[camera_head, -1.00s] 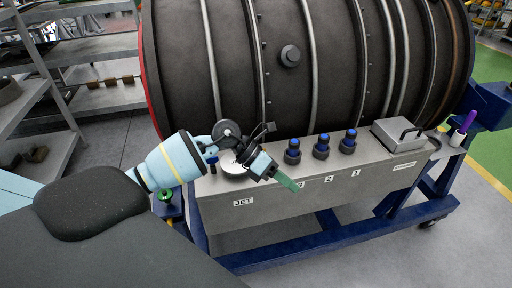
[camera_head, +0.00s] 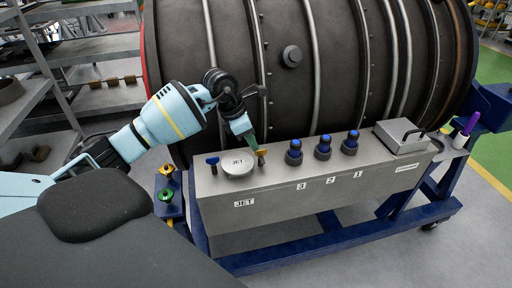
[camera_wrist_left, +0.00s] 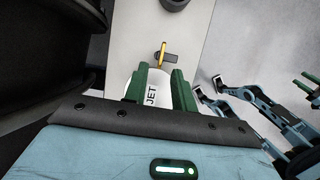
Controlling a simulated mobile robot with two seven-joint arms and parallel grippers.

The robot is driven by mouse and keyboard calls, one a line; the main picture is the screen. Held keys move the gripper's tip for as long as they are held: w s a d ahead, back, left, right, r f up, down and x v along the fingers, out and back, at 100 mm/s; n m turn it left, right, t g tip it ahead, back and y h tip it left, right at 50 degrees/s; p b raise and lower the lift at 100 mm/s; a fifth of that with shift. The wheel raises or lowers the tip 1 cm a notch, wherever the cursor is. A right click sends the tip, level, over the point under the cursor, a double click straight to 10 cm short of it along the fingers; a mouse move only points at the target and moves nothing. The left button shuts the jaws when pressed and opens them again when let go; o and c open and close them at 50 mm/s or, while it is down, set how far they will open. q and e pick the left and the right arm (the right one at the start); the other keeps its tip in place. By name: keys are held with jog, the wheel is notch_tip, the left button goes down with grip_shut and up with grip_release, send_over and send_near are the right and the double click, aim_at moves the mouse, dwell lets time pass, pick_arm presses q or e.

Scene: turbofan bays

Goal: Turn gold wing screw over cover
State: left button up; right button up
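The gold wing screw (camera_head: 262,154) stands at the right edge of the round JET cover (camera_head: 238,165) on the grey housing. In the left wrist view the gold wing screw (camera_wrist_left: 163,50) lies just beyond my fingertips, on a dark tab beside the white cover (camera_wrist_left: 152,96). My left gripper (camera_head: 254,142) points down close to the screw. In the wrist view its green fingers (camera_wrist_left: 158,72) are apart with nothing held; contact with the screw cannot be told. Green tips at that view's right edge look like my right gripper (camera_wrist_left: 312,84); its state is unclear.
A blue wing screw (camera_head: 213,161) stands left of the cover. Another gold screw (camera_head: 167,170) and a green one (camera_head: 166,195) are on a blue stand. The dark engine casing (camera_head: 300,80) rises behind.

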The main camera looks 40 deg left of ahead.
aim_at(262, 160)
pick_arm(q)
jog(key=shift+x, duration=2)
jog(key=shift+c, duration=0.3)
grip_shut()
